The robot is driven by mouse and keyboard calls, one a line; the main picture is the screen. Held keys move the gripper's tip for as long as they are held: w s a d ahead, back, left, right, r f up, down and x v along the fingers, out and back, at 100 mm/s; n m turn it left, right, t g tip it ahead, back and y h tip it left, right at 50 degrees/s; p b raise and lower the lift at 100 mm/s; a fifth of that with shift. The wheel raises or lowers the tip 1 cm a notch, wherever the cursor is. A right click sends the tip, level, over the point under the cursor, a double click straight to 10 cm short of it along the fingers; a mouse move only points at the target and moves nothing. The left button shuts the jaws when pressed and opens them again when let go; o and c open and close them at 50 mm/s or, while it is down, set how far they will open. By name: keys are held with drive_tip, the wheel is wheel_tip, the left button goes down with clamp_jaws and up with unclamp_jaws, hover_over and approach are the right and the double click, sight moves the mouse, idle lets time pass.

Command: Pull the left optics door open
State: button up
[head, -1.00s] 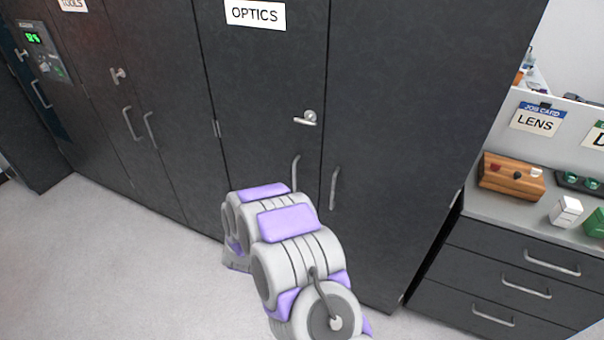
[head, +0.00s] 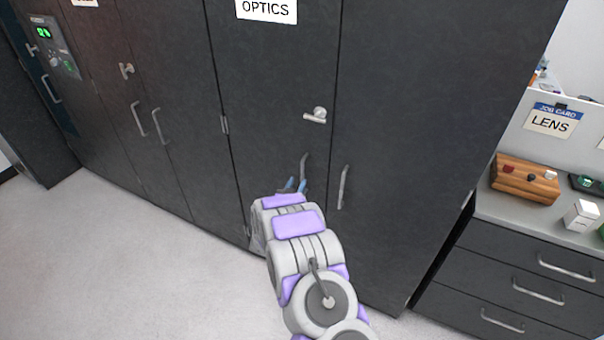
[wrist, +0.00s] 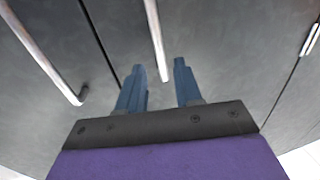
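The left optics door (head: 270,90) is dark grey, bears the OPTICS label (head: 266,10) and stands shut. Its pale bar handle (head: 304,166) is low near its right edge; in the wrist view the handle (wrist: 155,35) runs down between my fingers. My gripper (head: 295,184) has blue fingers and is at the handle's lower part, which my arm partly hides in the head view. In the wrist view my gripper (wrist: 160,68) is open, one finger on each side of the bar. Gaps show, and I cannot tell whether the bar is deep between them.
The right optics door (head: 420,120) is shut, with its handle (head: 343,187) close beside. A lever latch (head: 316,115) sits above the left handle. A drawer unit (head: 520,270) stands to the right. The floor (head: 120,260) at left is clear.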

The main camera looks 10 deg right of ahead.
sight(302, 171)
drive_tip(key=b+x, duration=0.1)
drive_tip(key=x, duration=0.6)
drive_tip(key=shift+w+d, duration=0.1)
drive_tip(key=shift+w, duration=0.15)
drive_tip(key=shift+c, duration=0.5)
clamp_jaws()
